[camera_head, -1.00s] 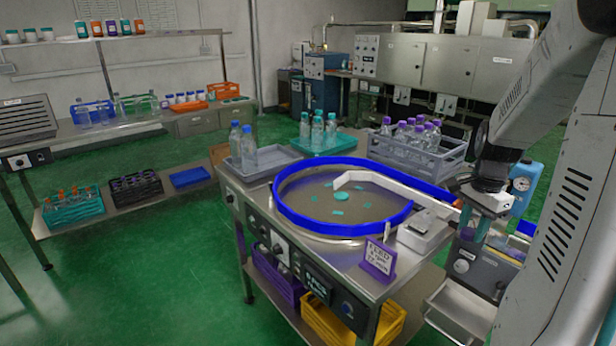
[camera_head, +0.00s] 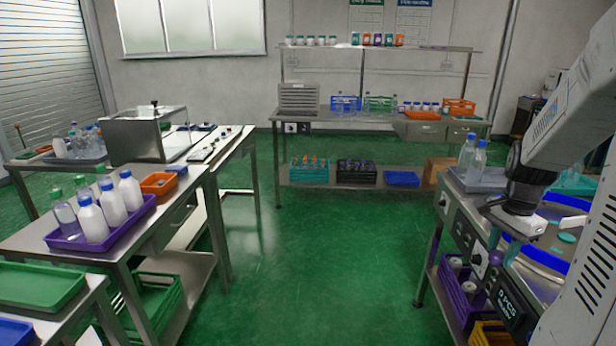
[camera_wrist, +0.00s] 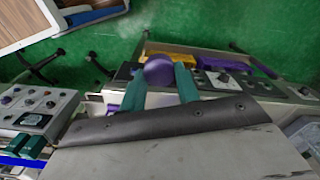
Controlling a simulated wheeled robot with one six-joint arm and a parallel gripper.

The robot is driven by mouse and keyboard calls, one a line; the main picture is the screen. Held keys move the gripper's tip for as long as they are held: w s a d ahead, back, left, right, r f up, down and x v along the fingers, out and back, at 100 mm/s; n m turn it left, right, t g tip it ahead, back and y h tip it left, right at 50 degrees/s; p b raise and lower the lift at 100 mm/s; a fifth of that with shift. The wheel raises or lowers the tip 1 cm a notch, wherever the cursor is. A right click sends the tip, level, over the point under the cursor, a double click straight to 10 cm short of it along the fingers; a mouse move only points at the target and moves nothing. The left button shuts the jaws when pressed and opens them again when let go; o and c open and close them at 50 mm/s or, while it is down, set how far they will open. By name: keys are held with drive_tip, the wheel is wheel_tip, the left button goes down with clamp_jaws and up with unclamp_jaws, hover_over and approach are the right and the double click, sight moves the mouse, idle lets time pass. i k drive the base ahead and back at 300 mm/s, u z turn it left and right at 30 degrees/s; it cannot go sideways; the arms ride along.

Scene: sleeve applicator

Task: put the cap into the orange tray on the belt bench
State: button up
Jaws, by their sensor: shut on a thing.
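My gripper (camera_wrist: 160,88) is shut on a round purple cap (camera_wrist: 159,70), held between its two teal fingertips in the wrist view. In the head view my gripper (camera_head: 487,254) hangs at the right, in front of the turntable bench; the cap is small and hard to make out there. An orange tray (camera_head: 158,184) sits on the left bench beside a purple tray of white bottles, well away from my gripper. Another flat orange tray (camera_head: 422,115) lies on the far bench. I cannot tell for certain which bench is the belt bench.
The purple tray (camera_head: 70,238) holds several bottles. A steel box (camera_head: 140,135) stands behind it. A green tray (camera_head: 40,287) is at the front left. The turntable bench (camera_head: 445,210) is close on the right. Open green floor (camera_head: 320,255) lies between the benches.

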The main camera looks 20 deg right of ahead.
sight(156, 191)
drive_tip(key=u, duration=0.05)
drive_tip(key=i, duration=3.15)
drive_tip(key=u, duration=2.7)
